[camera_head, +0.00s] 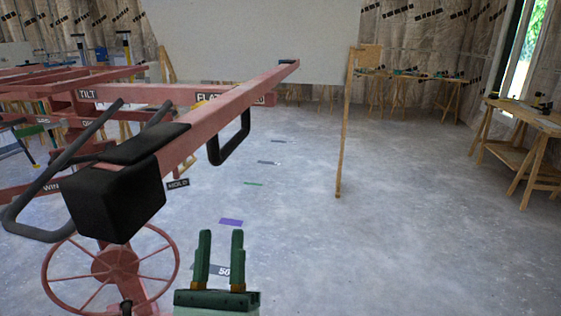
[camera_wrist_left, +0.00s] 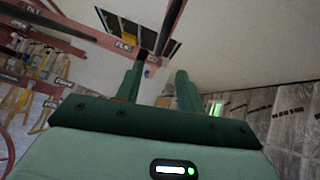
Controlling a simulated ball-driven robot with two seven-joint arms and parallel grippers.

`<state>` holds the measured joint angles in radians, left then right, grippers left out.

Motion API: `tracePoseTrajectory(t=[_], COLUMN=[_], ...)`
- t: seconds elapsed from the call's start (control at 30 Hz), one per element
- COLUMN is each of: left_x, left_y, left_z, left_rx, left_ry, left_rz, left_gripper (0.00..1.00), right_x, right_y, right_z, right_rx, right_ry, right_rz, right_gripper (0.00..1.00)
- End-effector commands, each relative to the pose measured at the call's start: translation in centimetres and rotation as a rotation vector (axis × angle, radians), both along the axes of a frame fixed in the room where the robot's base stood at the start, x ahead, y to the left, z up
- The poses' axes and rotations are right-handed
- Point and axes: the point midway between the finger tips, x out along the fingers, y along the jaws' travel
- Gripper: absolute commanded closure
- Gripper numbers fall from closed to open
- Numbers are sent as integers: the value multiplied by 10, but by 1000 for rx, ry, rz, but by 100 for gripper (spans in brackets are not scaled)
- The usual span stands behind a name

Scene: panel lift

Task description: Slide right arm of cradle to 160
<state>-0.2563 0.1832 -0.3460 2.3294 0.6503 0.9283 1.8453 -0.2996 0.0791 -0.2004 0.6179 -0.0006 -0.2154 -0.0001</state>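A pink panel lift fills the left of the head view. Its nearest long pink bar (camera_head: 225,100) slants from a black end block (camera_head: 115,200) up to a dark-tipped far end. I cannot tell for certain that this bar is the cradle's right arm. A black loop handle (camera_head: 232,142) hangs under it. No 160 mark is readable. My left gripper (camera_head: 221,245) points up, open and empty, below and right of the block, apart from the bar. In the left wrist view its green fingers (camera_wrist_left: 157,88) are parted, with pink lift parts beyond. My right gripper is not in view.
A pink spoked handwheel (camera_head: 112,262) is left of my gripper. A black looped tube (camera_head: 45,205) juts left. A pale board (camera_head: 250,40) stands behind the lift. A wooden post (camera_head: 345,130) and trestle table (camera_head: 525,135) are right. The middle floor is mostly clear.

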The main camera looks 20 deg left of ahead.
Motion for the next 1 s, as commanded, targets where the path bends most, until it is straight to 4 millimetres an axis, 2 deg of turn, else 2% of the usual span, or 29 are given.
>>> tracePoseTrajectory(t=[0.17,0.6,0.8,1.0], left_x=[13,83,101,106], left_y=[6,37,46,48], left_z=[19,94,111,113], left_rx=[-5,-2,0,0], left_ry=[-10,-8,-5,-3], left_rz=[-7,-5,-6,-7], left_gripper=[62,62,62,62], right_x=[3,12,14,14], right_y=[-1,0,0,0], right_z=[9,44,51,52], right_rx=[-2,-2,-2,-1], right_ry=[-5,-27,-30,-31], right_rz=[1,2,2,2], right_gripper=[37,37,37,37])
